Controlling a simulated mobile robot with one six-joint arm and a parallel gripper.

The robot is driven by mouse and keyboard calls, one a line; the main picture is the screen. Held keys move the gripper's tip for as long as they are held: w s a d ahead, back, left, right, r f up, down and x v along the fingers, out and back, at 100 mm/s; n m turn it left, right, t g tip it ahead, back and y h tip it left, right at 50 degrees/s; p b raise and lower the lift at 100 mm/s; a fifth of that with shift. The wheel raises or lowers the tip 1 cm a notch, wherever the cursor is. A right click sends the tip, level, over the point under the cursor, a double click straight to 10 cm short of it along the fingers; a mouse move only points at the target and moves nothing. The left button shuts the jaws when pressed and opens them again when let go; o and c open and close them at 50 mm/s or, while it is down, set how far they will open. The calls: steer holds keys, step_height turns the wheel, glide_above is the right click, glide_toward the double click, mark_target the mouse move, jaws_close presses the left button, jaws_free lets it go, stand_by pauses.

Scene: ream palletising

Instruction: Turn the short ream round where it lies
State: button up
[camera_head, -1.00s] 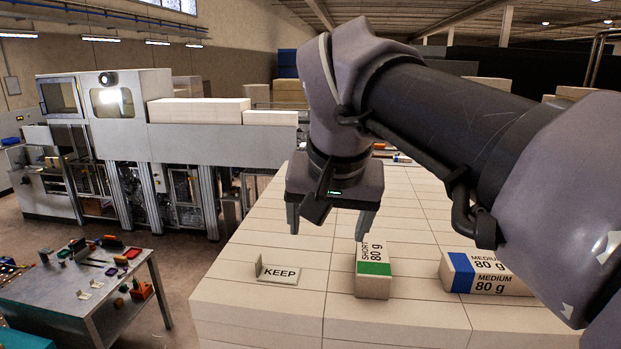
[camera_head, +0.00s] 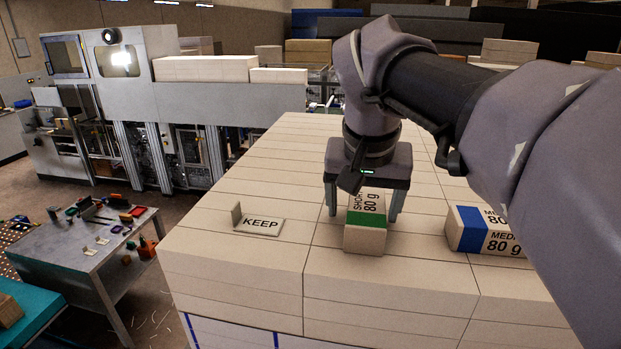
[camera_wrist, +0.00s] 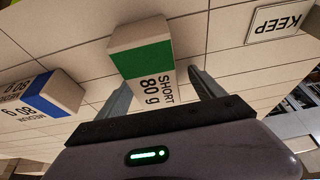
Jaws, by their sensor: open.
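The short ream (camera_head: 365,232) is a white block with a green band and the print "SHORT 80 g". It lies on top of the large pale stack (camera_head: 290,180), near its front edge. My gripper (camera_head: 364,212) is open, with one finger on each side of the ream, at its rear half. The wrist view shows the short ream (camera_wrist: 143,65) between the two fingers (camera_wrist: 162,90), with small gaps on both sides. The far end of the ream is hidden under my gripper in the head view.
The medium ream (camera_head: 487,230), with a blue band, lies to the right with a gap between. A workbench with tools (camera_head: 90,240) is at lower left, and a long machine (camera_head: 200,110) stands behind.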

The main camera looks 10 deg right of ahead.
steer(key=shift+s+f, duration=0.25)
steer(key=shift+s, duration=0.05)
steer(key=shift+s+d+r, duration=0.15)
steer(key=shift+s+d, duration=0.1)
steer(key=shift+d, duration=0.05)
steer(key=shift+w, duration=0.2)
steer(key=shift+w+a, duration=0.1)
steer(key=shift+a, duration=0.1)
steer(key=c, duration=0.3)
steer(key=shift+s+d, duration=0.1)
steer(key=shift+s, duration=0.1)
jaws_close()
steer(key=shift+w, duration=0.15)
steer(key=shift+r, duration=0.15)
